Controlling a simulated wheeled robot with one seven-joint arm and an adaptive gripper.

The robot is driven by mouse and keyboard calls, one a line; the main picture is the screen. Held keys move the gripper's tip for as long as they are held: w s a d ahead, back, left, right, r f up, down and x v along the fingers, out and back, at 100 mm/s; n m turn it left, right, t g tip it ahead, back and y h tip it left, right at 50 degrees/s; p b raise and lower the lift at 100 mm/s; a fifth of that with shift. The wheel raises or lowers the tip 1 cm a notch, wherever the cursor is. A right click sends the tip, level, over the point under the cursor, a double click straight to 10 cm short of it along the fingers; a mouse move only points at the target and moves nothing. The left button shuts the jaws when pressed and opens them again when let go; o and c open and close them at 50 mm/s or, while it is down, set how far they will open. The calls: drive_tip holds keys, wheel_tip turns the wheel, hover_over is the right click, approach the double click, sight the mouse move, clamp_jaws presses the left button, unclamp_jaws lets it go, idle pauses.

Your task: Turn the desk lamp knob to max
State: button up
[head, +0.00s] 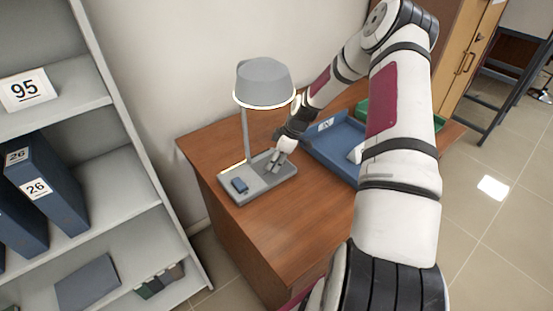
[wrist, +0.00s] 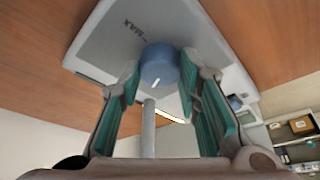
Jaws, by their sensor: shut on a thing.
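The grey desk lamp (head: 264,84) stands on the wooden desk, with its post on a flat grey base (head: 268,186). In the wrist view, a round blue knob (wrist: 160,62) sits on the base (wrist: 100,50). A MAX label with a short tick is printed at its upper left. The knob's white mark is on its lower side, away from the MAX tick. My gripper (wrist: 160,73) has its teal-padded fingers on either side of the knob, shut on it.
A blue tray (head: 335,140) lies right of the lamp, partly behind my arm, with a green tray (head: 361,108) behind. The desk front (head: 285,225) is clear. A grey shelf (head: 135,190) stands left.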

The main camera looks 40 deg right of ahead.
drive_tip(key=m+h+p, duration=0.1)
drive_tip(key=m, duration=0.2)
drive_tip(key=m+t, duration=0.1)
drive_tip(key=m, duration=0.1)
drive_tip(key=shift+s+a+m+h+p, duration=0.1)
drive_tip(key=shift+m+h+p, duration=0.3)
idle(0.4)
drive_tip(key=o, duration=1.1)
drive_tip(key=shift+o, duration=0.2)
drive_tip(key=v, duration=1.2)
drive_tip(key=shift+s, duration=0.15)
drive_tip(key=shift+f, duration=0.1)
